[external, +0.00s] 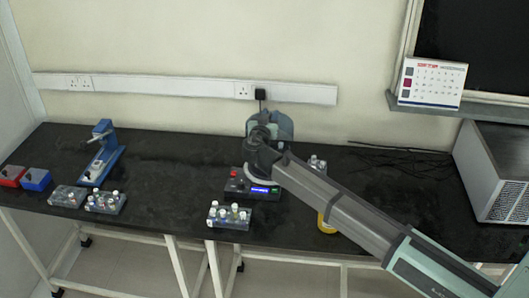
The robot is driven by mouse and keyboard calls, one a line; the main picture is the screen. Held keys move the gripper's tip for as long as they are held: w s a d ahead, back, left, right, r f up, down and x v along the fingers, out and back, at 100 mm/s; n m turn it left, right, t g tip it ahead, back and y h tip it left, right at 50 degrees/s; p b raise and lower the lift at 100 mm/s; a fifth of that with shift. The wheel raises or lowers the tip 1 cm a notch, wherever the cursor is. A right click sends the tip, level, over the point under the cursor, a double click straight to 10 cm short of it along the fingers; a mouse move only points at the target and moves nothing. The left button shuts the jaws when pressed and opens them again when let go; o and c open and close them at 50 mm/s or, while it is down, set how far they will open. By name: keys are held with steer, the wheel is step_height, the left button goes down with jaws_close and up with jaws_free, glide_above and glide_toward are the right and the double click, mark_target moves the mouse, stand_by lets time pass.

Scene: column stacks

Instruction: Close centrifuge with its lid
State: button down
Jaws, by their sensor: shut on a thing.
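The centrifuge (262,189) stands in the middle of the black bench, with a lit blue display and a red button on its front. Its grey-blue lid (285,126) appears raised at the back, close to the wall. My gripper (262,131) is at the lid, above and behind the centrifuge body, and is shut on it. The fingertips are small and mostly hidden by my wrist, so the exact contact cannot be made out. My forearm covers the right part of the centrifuge.
A tube rack (230,215) stands in front of the centrifuge. A yellow bottle (325,222) is partly behind my arm. More tube racks (105,202), a blue stand device (102,155), and red (12,175) and blue boxes are at left. A grey box (495,170) is at right.

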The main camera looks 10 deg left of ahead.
steer(key=shift+f, duration=1.95)
steer(key=shift+f, duration=3.9)
stand_by(0.7)
steer(key=shift+c, duration=1.3)
jaws_free()
steer(key=shift+r, duration=0.1)
